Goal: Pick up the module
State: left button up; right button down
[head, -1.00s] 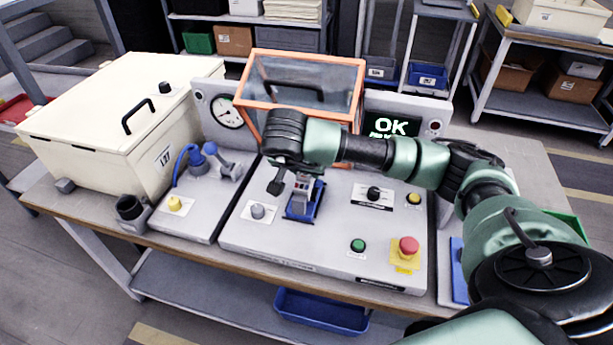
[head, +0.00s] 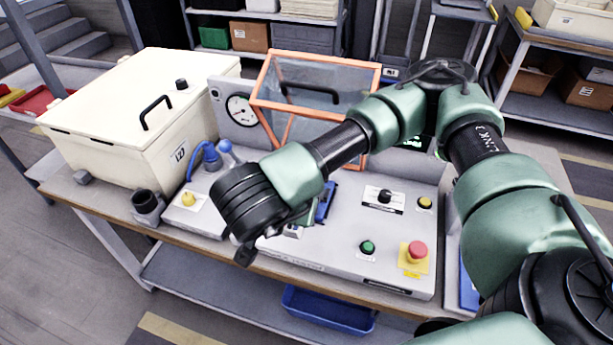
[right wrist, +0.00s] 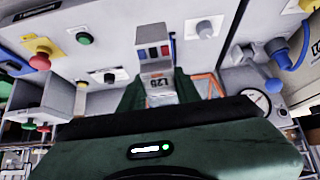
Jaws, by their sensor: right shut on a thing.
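The module (right wrist: 157,76) is a small grey block with a number label and red and blue marks on its end. In the right wrist view it sits between the fingers of my right gripper (right wrist: 158,92), which is shut on it. In the head view my right gripper (head: 272,240) is in front of the test panel, toward its front left, and its wrist hides most of the module. The blue cradle (head: 326,203) on the panel is partly hidden behind the arm. My left gripper is not in view.
A grey panel (head: 330,250) carries a green button (head: 367,247), a red emergency stop (head: 416,251) and a black knob (head: 385,196). An orange-framed clear guard (head: 315,85) stands behind. A cream lidded box (head: 120,120) is at left, near a gauge (head: 241,110).

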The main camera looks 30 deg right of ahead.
aim_at(283, 229)
jog(key=s+a+g+y, duration=0.1)
jog(key=s+a, duration=0.1)
jog(key=s+a+r+y+b, duration=0.1)
jog(key=s+a, duration=0.1)
jog(key=a, duration=0.1)
jog(key=shift+s+r+g, duration=0.2)
jog(key=shift+g, duration=0.2)
jog(key=shift+s+a+r+g+y+b, duration=0.3)
jog(key=shift+s+a+b, duration=0.05)
jog(key=shift+a, duration=0.1)
jog(key=shift+w, duration=0.1)
